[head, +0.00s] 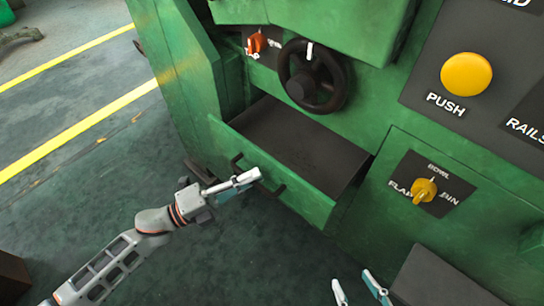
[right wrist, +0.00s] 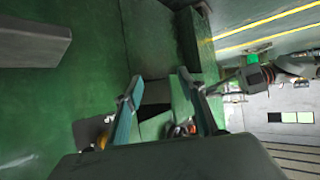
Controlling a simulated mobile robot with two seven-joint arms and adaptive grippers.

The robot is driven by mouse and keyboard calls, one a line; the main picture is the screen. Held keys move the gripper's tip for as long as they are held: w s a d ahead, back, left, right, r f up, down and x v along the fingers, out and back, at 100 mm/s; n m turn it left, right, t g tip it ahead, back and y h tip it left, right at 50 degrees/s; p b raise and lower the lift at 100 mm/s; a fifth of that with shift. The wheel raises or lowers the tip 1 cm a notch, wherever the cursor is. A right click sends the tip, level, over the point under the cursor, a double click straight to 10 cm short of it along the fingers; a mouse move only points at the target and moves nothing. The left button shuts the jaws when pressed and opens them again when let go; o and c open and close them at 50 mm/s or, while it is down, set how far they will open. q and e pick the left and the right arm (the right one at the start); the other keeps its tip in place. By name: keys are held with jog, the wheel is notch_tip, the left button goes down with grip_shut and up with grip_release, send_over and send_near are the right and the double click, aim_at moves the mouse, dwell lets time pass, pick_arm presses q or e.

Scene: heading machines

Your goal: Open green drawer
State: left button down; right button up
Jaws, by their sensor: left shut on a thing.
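The green drawer (head: 284,186) of the green machine is pulled out in the head view, and its dark inside shows. A dark bar handle (head: 270,188) is on its front. My left gripper (head: 246,181) is shut on the drawer handle, its fingers lying across the front; they hide part of the handle. My right gripper (head: 361,290) is at the lower edge of the head view, its two fingertips apart and nothing between them. In the right wrist view its fingers (right wrist: 167,112) are also spread, with the green machine beyond.
Above the drawer are a black handwheel (head: 313,76) and a red knob (head: 256,43). To the right are a yellow knob (head: 424,190) and a yellow push button (head: 466,74). A dark box-like part (head: 446,278) is at the lower right.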

pick_arm(q)
jog(key=s+a, duration=0.5)
jog(key=s, duration=0.2)
jog(key=shift+s+a, duration=0.35)
jog(key=c, duration=2.1)
grip_release()
jog(key=shift+c, duration=0.2)
